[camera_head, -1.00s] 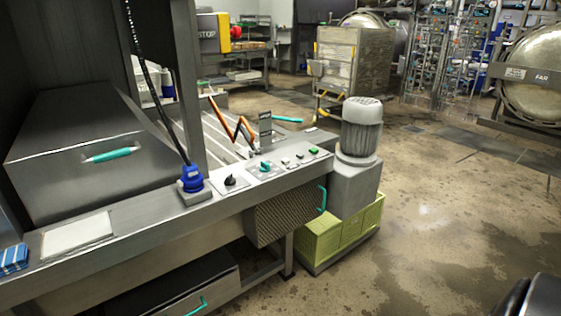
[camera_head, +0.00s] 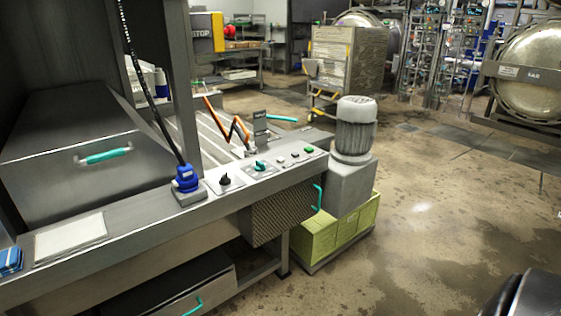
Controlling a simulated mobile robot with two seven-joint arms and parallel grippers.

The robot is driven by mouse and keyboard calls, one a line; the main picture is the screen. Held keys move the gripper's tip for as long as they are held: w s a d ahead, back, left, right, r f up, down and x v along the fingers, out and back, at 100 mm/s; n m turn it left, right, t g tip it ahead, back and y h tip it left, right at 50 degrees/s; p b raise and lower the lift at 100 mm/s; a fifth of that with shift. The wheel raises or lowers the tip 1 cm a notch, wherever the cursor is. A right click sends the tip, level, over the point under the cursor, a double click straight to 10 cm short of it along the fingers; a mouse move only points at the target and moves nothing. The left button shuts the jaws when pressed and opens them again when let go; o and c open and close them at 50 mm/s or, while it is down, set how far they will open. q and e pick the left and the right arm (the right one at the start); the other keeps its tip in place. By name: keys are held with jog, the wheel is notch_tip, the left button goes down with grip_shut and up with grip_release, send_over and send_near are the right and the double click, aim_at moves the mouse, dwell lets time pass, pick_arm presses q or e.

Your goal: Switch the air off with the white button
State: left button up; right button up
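A metal control ledge (camera_head: 140,215) runs from the lower left toward the middle. At its far right end is a row of small controls. I see a green button (camera_head: 309,149), a small pale button (camera_head: 295,155) that looks white, and another small button (camera_head: 282,163) beside it whose colour I cannot tell. A teal rotary knob (camera_head: 260,166) and a black knob (camera_head: 224,180) sit to their left. Neither gripper shows. A black rounded shape at the lower right edge may be part of my own arm.
A blue connector (camera_head: 187,180) with a black cable stands on the ledge. A grey motor (camera_head: 356,125) stands beyond the ledge's right end, by yellow-green crates (camera_head: 330,235). A teal drawer handle (camera_head: 317,198) sticks out below the controls. The floor at right is clear.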

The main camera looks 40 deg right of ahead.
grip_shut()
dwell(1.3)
